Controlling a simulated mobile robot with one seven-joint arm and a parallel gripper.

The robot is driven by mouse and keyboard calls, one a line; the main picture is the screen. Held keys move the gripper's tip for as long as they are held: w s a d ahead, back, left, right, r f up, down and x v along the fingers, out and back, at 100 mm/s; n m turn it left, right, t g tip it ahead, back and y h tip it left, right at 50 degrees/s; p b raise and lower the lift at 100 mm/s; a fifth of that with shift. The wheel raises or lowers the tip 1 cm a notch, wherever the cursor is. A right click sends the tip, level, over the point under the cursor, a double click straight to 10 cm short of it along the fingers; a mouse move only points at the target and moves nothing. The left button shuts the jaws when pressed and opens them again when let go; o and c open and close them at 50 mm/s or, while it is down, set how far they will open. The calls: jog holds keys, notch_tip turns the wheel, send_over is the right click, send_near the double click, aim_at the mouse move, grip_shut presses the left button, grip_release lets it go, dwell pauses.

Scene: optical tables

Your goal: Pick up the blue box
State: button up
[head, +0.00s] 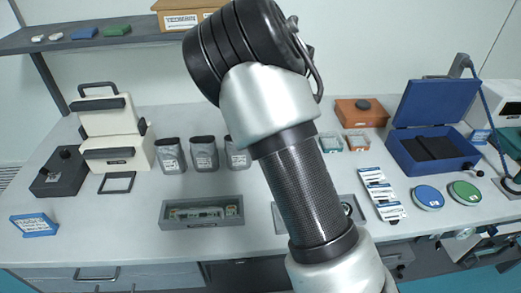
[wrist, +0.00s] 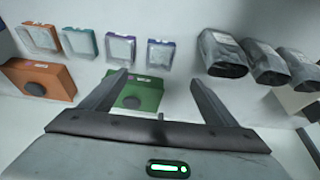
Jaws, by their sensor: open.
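Several blue things show in the head view, and I cannot tell which the task means. A large blue case (head: 432,100) stands open at the right of the table, with a dark inside. A small blue block (head: 84,33) lies on the upper shelf, and a blue-and-white box (head: 34,225) stands at the table's left edge. In the head view my arm hides the gripper.
An orange box (head: 361,112) with a black knob stands at the back. Grey pouches (head: 204,153) stand left of my arm, behind a grey tray (head: 202,222). Blue and green discs (head: 428,197) lie front right. The front left table is mostly clear.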

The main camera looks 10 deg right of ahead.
jog(key=x, duration=1.2)
jog(key=shift+w+a+f, duration=0.25)
jog(key=shift+w+f, duration=0.05)
jog(key=shift+w, duration=0.1)
jog(key=shift+p+x, duration=0.45)
jog(key=shift+x, duration=2.1)
jog(key=shift+w+d+r, duration=0.1)
jog(key=shift+d, duration=0.1)
jog(key=c, duration=1.2)
